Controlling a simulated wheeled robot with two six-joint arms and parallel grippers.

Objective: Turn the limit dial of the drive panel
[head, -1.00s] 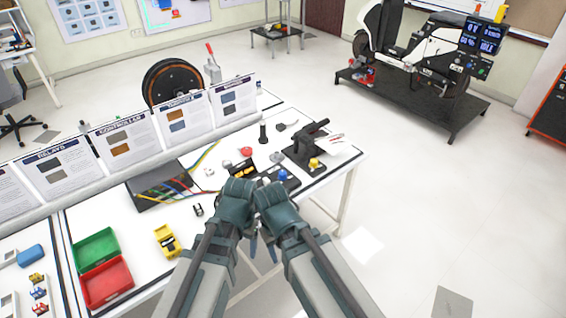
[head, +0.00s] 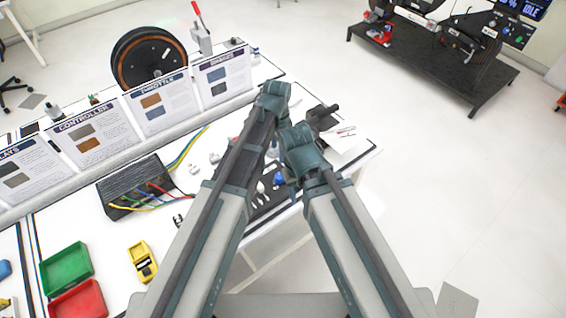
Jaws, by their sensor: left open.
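A dark control panel (head: 512,32) with a lit display reading "IDLE" and several small coloured knobs stands at the top right edge of the head view, on the chassis rig. I take it for the drive panel; its labels are too small to read, so I cannot tell which knob is the limit dial. My left gripper (head: 273,97) is open and empty, over the right part of the workbench, far from that panel.
The white workbench (head: 108,228) holds a black box with coloured wires (head: 132,190), a green tray (head: 66,268), a red tray (head: 78,301), a yellow meter (head: 143,261) and upright info boards (head: 160,103). A black platform (head: 440,70) carries the rig. Floor is clear between.

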